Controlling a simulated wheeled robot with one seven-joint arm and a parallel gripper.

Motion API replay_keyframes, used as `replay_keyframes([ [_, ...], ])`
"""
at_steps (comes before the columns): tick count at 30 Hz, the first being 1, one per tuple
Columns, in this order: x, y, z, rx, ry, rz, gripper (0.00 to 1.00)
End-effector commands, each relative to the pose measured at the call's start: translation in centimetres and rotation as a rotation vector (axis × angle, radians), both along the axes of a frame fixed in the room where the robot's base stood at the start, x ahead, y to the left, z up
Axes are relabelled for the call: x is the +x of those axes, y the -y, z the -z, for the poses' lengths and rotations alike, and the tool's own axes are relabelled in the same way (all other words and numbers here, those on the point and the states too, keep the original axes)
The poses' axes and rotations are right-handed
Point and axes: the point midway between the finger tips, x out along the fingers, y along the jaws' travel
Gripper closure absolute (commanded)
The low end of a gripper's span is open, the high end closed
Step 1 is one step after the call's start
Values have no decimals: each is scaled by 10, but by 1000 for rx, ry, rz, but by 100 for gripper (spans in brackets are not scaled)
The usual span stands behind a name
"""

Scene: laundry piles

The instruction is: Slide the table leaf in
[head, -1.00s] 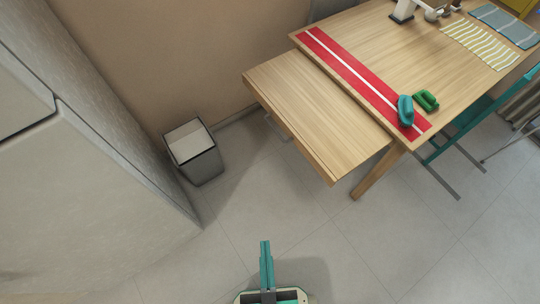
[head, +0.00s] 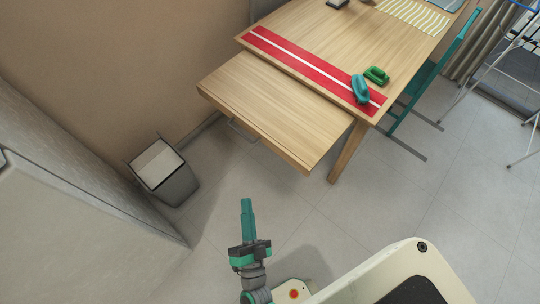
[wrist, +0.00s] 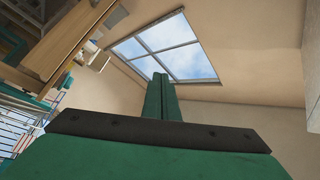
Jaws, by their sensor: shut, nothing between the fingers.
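The wooden table leaf (head: 268,112) sticks out from the near left end of the wooden table (head: 330,48), slightly below the tabletop. My gripper (head: 246,203) is shut and empty, above the floor in front of the leaf and apart from it. In the wrist view its green fingers (wrist: 160,97) are pressed together and point up towards a window. In that view, a wooden edge (wrist: 62,38) shows at upper left; I cannot tell whether it is leaf or tabletop.
A red runner (head: 310,66) lies along the table end, with a teal object (head: 361,90) and a green one (head: 377,76) by it. A grey bin (head: 164,172) stands by the wall. A teal chair (head: 424,92) and a drying rack (head: 501,82) are at right. The floor before the leaf is clear.

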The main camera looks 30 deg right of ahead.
Motion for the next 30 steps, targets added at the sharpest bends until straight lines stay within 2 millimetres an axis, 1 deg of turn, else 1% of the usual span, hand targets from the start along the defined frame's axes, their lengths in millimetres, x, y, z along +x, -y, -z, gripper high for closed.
replay_keyframes([
  [1, 15, 7, 7, 61, 47, 36, 100],
  [6, 52, 34, 36, 273, 174, 182, 100],
  [9, 74, 45, 57, 390, 232, 278, 100],
  [12, 94, 51, 79, 500, 276, 380, 100],
  [15, 110, 53, 99, 591, 304, 478, 100],
  [18, 123, 51, 115, 662, 321, 562, 100],
  [21, 130, 48, 125, 707, 327, 623, 100],
  [26, 135, 47, 133, 740, 331, 674, 100],
  [30, 139, 56, 134, 743, 331, 681, 100],
])
